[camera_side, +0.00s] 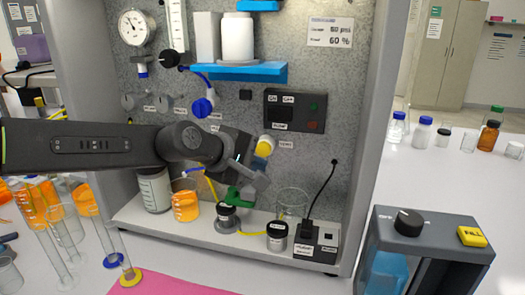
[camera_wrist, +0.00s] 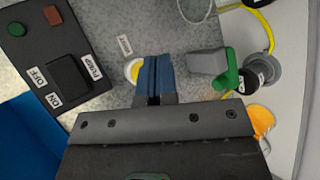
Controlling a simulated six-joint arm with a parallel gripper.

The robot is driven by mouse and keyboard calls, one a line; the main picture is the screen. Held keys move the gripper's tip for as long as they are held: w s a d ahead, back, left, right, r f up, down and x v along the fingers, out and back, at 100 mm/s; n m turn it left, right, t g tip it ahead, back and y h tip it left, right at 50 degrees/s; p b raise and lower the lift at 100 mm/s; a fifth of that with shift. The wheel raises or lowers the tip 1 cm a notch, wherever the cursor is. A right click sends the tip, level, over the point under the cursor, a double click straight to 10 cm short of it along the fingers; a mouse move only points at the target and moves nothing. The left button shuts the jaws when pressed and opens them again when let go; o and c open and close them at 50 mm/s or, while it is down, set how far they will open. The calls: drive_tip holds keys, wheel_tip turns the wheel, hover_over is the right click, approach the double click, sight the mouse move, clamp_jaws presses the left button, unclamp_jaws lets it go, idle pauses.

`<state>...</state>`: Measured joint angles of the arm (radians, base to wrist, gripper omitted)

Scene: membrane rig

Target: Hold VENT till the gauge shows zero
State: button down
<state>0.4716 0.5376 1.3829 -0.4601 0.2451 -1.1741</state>
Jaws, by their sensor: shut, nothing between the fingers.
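The VENT button (camera_side: 265,146) is a yellow cap on the grey panel, beside its white label (camera_side: 286,144). In the wrist view the yellow button (camera_wrist: 133,70) is partly hidden behind my fingers. My gripper (camera_side: 249,152) is at the panel, just left of the button in the side view. In the wrist view my gripper's blue fingers (camera_wrist: 153,74) are together and empty, over the button's right edge. I cannot tell whether they touch or press it. The round gauge (camera_side: 136,28) is at the panel's upper left; its needle is too small to read.
The pump switch box (camera_side: 294,111) is right of and above the button. A green-handled valve (camera_wrist: 229,75) is close to my fingers. Below stand a beaker of orange liquid (camera_side: 185,206), dark-capped jars (camera_side: 277,236) and a clear beaker (camera_side: 292,202). A blue shelf (camera_side: 238,71) projects above.

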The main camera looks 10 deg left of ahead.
sight(264, 149)
drive_tip(key=shift+w, duration=1.15)
drive_tip(key=shift+w, duration=0.1)
idle(1.2)
drive_tip(key=shift+w, duration=0.3)
